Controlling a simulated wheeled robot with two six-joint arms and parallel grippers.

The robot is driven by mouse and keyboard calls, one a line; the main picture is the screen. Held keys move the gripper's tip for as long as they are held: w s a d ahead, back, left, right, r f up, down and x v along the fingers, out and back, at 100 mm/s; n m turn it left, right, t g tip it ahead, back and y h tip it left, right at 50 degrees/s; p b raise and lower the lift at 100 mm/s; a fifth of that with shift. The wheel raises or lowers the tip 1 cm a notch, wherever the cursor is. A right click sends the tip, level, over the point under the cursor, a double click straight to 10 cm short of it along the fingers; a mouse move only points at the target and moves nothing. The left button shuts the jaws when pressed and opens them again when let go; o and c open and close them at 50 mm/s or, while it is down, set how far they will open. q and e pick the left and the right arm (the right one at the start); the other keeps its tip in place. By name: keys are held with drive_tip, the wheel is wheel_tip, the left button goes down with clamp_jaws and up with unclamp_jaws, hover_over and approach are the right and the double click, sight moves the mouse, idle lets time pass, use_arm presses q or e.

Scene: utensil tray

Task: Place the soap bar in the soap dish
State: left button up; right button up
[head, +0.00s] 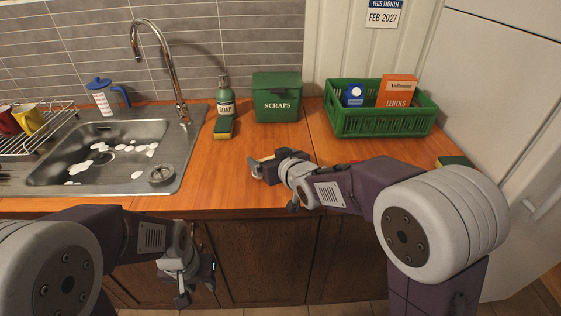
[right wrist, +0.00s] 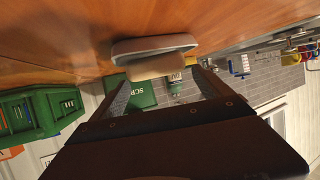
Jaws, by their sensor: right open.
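The soap bar (right wrist: 160,66) is a cream block in the right wrist view. It lies in or on the grey soap dish (right wrist: 150,45), which rests on the wooden counter; that view is upside down, so the bar is above the dish. In the head view the dish (head: 254,170) shows only as a small pale part beside my right gripper (head: 264,169), which hides most of it. My right gripper is open, its fingers apart and clear of the bar. My left gripper (head: 195,287) hangs empty in front of the cabinet, its fingers apart.
A sink (head: 60,170) is at left, with a soap bottle (head: 225,97) and sponge (head: 223,127) right of it. A green scraps bin (head: 277,105) and green crate (head: 380,124) stand at the back. Another sponge (head: 453,162) lies at far right. The counter's middle is mostly clear.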

drive_tip(key=p+v, duration=0.1)
drive_tip(key=v, duration=1)
drive_tip(key=shift+s+d, duration=0.2)
drive_tip(key=shift+s, duration=0.1)
